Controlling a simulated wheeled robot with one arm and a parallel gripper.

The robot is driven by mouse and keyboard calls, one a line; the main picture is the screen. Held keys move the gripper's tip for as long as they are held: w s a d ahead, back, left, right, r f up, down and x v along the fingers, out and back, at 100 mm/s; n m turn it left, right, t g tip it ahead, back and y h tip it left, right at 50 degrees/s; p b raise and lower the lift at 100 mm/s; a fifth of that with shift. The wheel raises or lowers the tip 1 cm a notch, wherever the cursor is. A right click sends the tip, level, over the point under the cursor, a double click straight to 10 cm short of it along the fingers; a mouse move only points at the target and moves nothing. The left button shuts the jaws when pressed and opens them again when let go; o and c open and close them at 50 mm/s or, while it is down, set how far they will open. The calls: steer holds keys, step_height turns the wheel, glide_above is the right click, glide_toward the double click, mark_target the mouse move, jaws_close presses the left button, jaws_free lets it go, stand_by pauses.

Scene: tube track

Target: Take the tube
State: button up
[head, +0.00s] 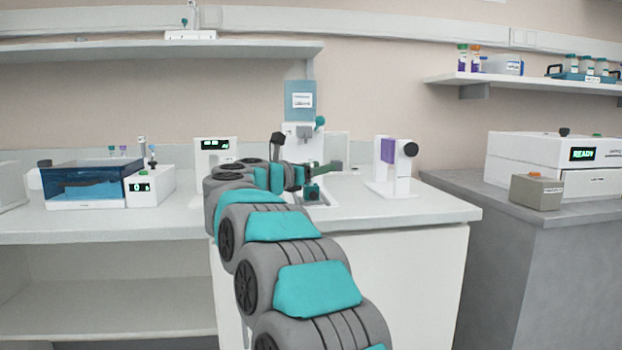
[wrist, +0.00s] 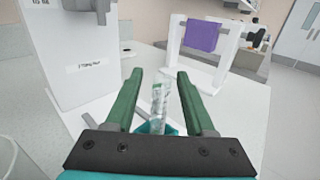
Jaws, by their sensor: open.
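A clear tube (wrist: 160,92) stands in the wrist view between the two green fingers of my gripper (wrist: 160,78). The fingers are open, with a gap on each side of the tube. The tube's lower end meets a teal piece (wrist: 155,128) near the gripper's dark base; how it sits there is partly hidden. In the head view my gripper (head: 322,178) is over the bench near the white stand, and I cannot make out the tube there.
A white labelled device (wrist: 75,50) stands close on the left. A white frame with a purple panel (wrist: 203,35) stands behind to the right, also seen in the head view (head: 388,150). The white bench (head: 430,207) is clear at front right.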

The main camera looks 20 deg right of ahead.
jaws_close()
stand_by(0.3)
steer(key=shift+r, duration=0.1)
steer(key=shift+r, duration=3.4)
steer(key=b+v, duration=0.2)
steer(key=v, duration=1.6)
steer(key=shift+b, duration=0.35)
